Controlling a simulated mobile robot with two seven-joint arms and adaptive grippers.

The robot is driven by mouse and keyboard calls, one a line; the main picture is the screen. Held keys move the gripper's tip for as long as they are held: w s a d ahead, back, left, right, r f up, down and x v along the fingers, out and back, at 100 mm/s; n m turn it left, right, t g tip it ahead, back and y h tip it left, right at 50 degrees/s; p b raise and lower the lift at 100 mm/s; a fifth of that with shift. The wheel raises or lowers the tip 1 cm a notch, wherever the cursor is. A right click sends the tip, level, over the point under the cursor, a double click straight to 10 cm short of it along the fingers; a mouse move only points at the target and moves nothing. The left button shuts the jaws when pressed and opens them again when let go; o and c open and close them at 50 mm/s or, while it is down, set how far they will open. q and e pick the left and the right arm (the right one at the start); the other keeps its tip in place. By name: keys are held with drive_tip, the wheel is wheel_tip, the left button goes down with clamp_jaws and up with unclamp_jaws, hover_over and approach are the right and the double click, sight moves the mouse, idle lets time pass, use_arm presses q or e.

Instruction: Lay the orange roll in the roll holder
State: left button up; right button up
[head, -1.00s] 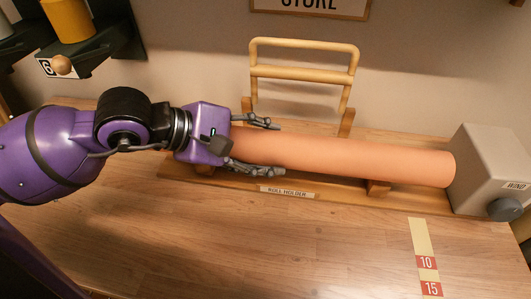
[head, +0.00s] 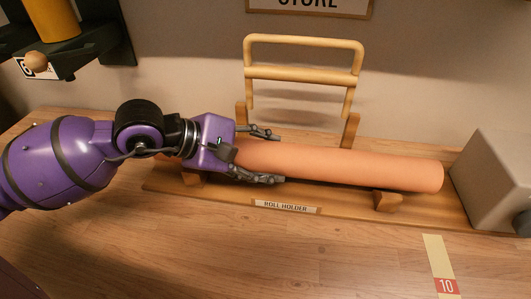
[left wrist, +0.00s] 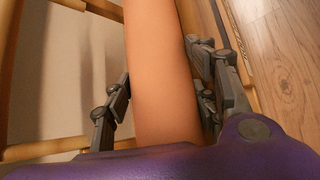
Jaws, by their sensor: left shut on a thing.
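The orange roll (head: 350,168) lies lengthwise along the roll holder (head: 340,214), a wooden base with block supports and a "ROLL HOLDER" label. My left gripper (head: 272,156) is shut around the roll's left end, with fingers on both sides. In the left wrist view the roll (left wrist: 160,70) runs between the gripper's fingers (left wrist: 160,103). The roll's right end is free, near the right support block (head: 388,201). I cannot tell whether the roll touches the supports. The left support (head: 194,178) is partly hidden by my gripper. My right gripper is not in view.
A grey box (head: 492,180) with a dark knob stands at the holder's right end, close to the roll. A wooden rail frame (head: 302,74) rises behind the holder. A numbered strip (head: 440,265) lies in front. The table's front middle is clear.

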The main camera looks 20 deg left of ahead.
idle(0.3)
use_arm(q)
drive_tip(key=o, duration=1.8)
drive_tip(key=shift+c, duration=0.2)
drive_tip(key=shift+f, duration=0.1)
drive_tip(key=v, duration=1.2)
drive_tip(key=shift+w, duration=0.1)
